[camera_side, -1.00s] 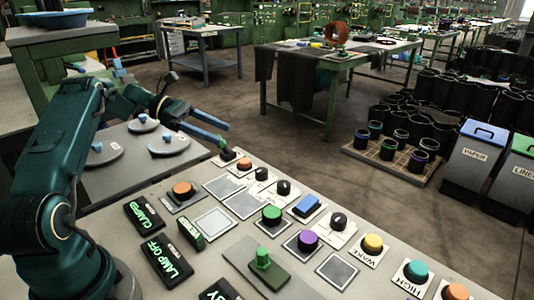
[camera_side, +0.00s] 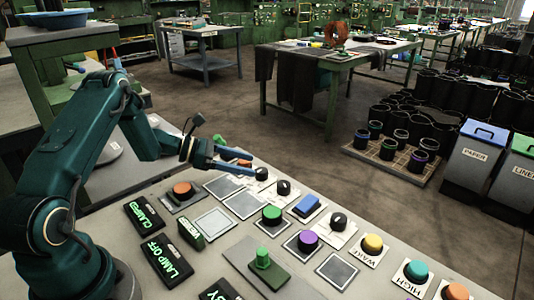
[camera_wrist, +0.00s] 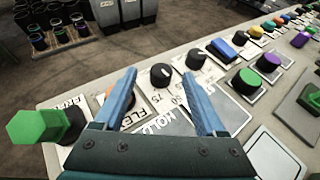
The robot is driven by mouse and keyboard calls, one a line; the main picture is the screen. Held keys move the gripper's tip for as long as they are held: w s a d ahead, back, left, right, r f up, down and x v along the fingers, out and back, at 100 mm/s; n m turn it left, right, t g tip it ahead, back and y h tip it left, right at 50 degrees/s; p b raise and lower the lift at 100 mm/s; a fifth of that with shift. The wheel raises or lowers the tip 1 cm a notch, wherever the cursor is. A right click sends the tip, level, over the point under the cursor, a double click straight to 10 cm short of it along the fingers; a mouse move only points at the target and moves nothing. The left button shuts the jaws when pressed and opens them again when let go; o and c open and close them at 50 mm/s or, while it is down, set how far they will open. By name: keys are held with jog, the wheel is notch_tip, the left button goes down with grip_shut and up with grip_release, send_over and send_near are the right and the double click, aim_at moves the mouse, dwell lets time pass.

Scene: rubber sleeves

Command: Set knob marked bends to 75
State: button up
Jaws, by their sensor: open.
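A black knob with a white pointer mark (camera_wrist: 160,75) sits on a white plate with a printed scale; 50 and 75 are readable beside it. In the side view a black knob (camera_side: 262,173) stands just past my fingertips. A second black knob (camera_wrist: 195,59) is behind it to the right; it also shows in the side view (camera_side: 283,187). I cannot read the word bends on any plate. My gripper (camera_wrist: 159,73) is open and empty, its blue fingers apart on either side of the first knob in the wrist view. In the side view my gripper (camera_side: 248,170) is low over the panel's far edge.
A green hexagonal knob (camera_wrist: 40,130) and an orange button (camera_wrist: 107,93) are close to the left finger. A blue rocker (camera_side: 307,205), a green button (camera_side: 271,215) and a purple button (camera_side: 308,240) stand on the panel. Flat square plates (camera_side: 213,222) lie nearby.

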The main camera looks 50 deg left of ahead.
aim_at(263, 170)
jog(key=shift+w+d+f, duration=0.2)
jog(key=shift+d+f, duration=0.2)
jog(key=shift+f, duration=0.1)
jog(key=shift+x, duration=2.15)
grip_shut()
jog(key=shift+w+a+r+m+g+h, duration=0.1)
jog(key=shift+m+g+h, duration=0.2)
jog(key=shift+m+h, duration=0.2)
jog(key=shift+m+g+h, duration=0.6)
jog(key=shift+m+g, duration=0.1)
jog(key=shift+m, duration=0.2)
